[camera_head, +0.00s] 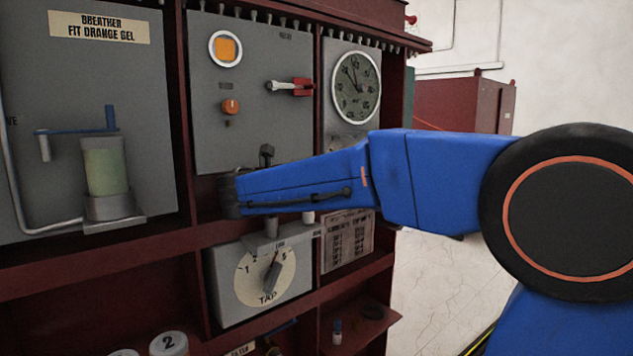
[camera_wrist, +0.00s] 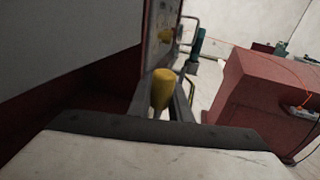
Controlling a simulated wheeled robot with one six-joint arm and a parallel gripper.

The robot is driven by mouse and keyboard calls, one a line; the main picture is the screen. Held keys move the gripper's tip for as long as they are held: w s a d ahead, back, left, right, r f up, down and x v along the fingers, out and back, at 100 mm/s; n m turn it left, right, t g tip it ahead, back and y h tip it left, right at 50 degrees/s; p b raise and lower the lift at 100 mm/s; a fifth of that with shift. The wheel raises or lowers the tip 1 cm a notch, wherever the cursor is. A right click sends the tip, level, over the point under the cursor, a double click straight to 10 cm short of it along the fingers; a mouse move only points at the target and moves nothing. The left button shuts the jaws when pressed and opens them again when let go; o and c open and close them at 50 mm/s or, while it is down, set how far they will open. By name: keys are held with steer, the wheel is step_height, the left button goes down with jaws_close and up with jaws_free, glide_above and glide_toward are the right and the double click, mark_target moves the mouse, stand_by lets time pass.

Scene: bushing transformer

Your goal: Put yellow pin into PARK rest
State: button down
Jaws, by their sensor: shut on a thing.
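The yellow pin (camera_wrist: 162,88) shows in the wrist view between the two dark fingers of my gripper (camera_wrist: 161,104), which is shut on it. The pin's rounded yellow end faces the camera; its far end is hidden. In the head view my blue arm reaches left across the cabinet front, just above the tap changer box (camera_head: 262,285), and the pin cannot be seen there. I cannot tell which one, if either, is the PARK rest.
The tap dial (camera_head: 265,277) has a grey pointer. Above are an orange knob (camera_head: 231,106), a red-handled lever (camera_head: 295,87) and a round gauge (camera_head: 356,87). The breather (camera_head: 106,165) is at left. A lower shelf (camera_head: 365,325) holds small parts. Open floor lies at right.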

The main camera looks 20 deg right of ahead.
steer(key=shift+f, duration=1.35)
steer(key=c, duration=1.5)
jaws_free()
steer(key=shift+c, duration=0.2)
steer(key=shift+s+a, duration=0.1)
steer(key=v, duration=1.7)
steer(key=shift+s+f, duration=0.1)
